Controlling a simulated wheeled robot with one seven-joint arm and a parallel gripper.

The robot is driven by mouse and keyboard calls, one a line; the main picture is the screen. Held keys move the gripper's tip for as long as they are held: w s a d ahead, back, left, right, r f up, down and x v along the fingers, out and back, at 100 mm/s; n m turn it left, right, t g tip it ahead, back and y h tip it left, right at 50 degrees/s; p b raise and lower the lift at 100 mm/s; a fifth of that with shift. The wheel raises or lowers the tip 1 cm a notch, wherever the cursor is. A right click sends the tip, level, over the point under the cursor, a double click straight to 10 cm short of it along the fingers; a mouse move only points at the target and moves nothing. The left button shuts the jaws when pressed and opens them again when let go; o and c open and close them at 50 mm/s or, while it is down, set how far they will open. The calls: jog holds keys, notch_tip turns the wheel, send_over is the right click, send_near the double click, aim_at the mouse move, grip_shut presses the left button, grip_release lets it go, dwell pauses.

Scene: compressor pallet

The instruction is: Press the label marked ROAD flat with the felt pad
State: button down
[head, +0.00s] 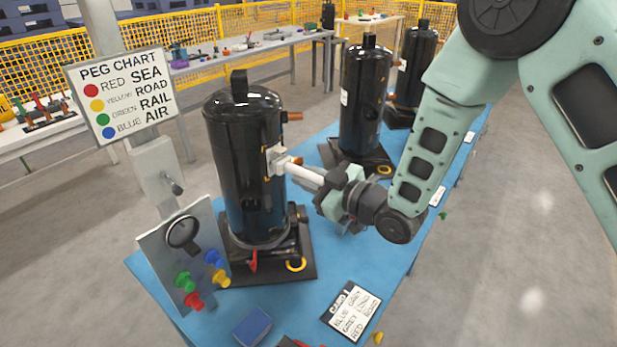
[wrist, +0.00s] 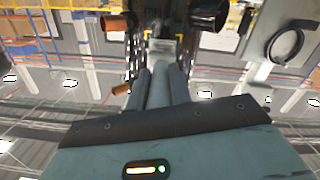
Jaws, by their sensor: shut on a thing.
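My gripper (head: 325,188) is shut on a white-handled tool (head: 303,174), which I take to be the felt pad. The tool points left at the side of the nearest black compressor (head: 236,150). At its tip is a pale, blocky piece (head: 276,158) against or very close to the compressor wall; I cannot tell pad from label there, and no word ROAD is readable on it. In the wrist view the tool's grey handle (wrist: 159,90) lies between the fingers, with a pale block (wrist: 160,46) ahead of it.
The peg chart (head: 122,93) pairs yellow with ROAD. A panel with coloured pegs (head: 185,255) stands at the blue pallet's (head: 150,275) left end. A written card (head: 350,312) and a blue block (head: 253,327) lie in front. More compressors (head: 365,100) stand behind. Copper stubs (head: 294,116) jut from the nearest one.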

jog(key=shift+w+a, duration=0.25)
jog(key=shift+a, duration=0.1)
dwell(0.3)
dwell(0.4)
jog(key=shift+b+v, duration=0.75)
jog(key=shift+v, duration=1.05)
jog(key=shift+w+f, duration=0.1)
jog(key=shift+f, duration=0.05)
jog(key=a+f+b, duration=0.1)
jog(key=w+a+f+b, duration=0.1)
jog(key=shift+w+b, duration=0.3)
jog(key=shift+w+a, duration=0.25)
jog(key=shift+a, duration=0.15)
jog(key=shift+r, duration=0.1)
jog(key=shift+b+v, duration=0.75)
jog(key=shift+v, duration=1)
